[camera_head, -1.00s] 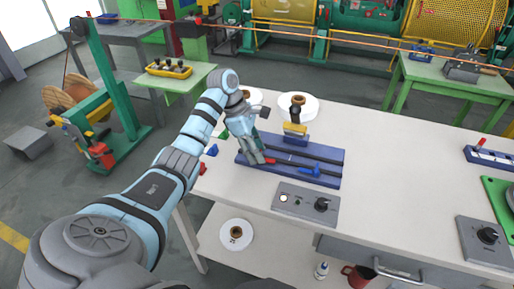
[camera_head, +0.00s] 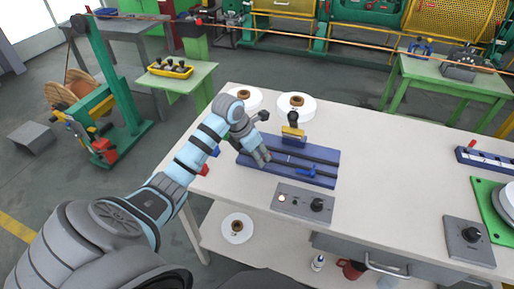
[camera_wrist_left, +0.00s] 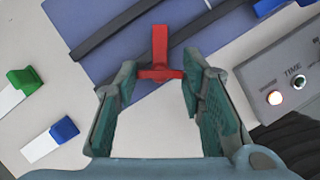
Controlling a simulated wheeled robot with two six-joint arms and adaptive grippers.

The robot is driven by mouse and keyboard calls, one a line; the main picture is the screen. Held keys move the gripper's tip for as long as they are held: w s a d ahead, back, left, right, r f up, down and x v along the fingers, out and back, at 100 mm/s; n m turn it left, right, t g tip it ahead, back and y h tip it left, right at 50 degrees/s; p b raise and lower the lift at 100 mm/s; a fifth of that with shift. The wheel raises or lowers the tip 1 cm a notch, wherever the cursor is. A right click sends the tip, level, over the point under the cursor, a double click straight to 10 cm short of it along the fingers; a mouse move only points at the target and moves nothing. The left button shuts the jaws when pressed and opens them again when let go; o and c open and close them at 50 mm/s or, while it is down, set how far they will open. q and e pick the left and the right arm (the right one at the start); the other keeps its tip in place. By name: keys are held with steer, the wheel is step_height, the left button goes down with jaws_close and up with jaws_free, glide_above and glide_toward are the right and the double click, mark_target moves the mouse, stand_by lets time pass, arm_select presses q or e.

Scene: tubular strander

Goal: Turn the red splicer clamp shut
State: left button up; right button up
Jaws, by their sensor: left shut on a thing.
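The red splicer clamp (camera_wrist_left: 160,52) shows in the left wrist view as a T-shaped handle at the near edge of the blue splicer base. Its long part points away from my wrist, over the blue base. My left gripper (camera_wrist_left: 158,76) has its two fingertips on either side of the clamp's crosspiece and is shut on it. In the head view the left gripper (camera_head: 262,158) is at the left end of the blue splicer base (camera_head: 325,182) and hides most of the clamp. My right gripper is not in view.
A blue clamp (camera_head: 306,171) sits at the base's right part. A yellow-topped block (camera_head: 292,132) stands behind the base. A grey control box (camera_head: 303,203) is in front. Green (camera_wrist_left: 26,80) and blue-ended (camera_wrist_left: 64,130) pieces lie to the left. The table's right middle is clear.

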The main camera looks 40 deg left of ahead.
arm_select(q)
steer(key=n+y+p, duration=0.1)
steer(key=n, duration=0.2)
steer(key=shift+d+r, duration=0.1)
steer(key=shift+n+y+p, duration=0.7)
steer(key=shift+n+p, duration=0.05)
steer(key=shift+n, duration=0.95)
steer(key=o, duration=1.1)
steer(key=shift+o, duration=0.2)
steer(key=v, duration=0.7)
steer(key=shift+d+r, duration=0.1)
steer(key=shift+d, duration=0.05)
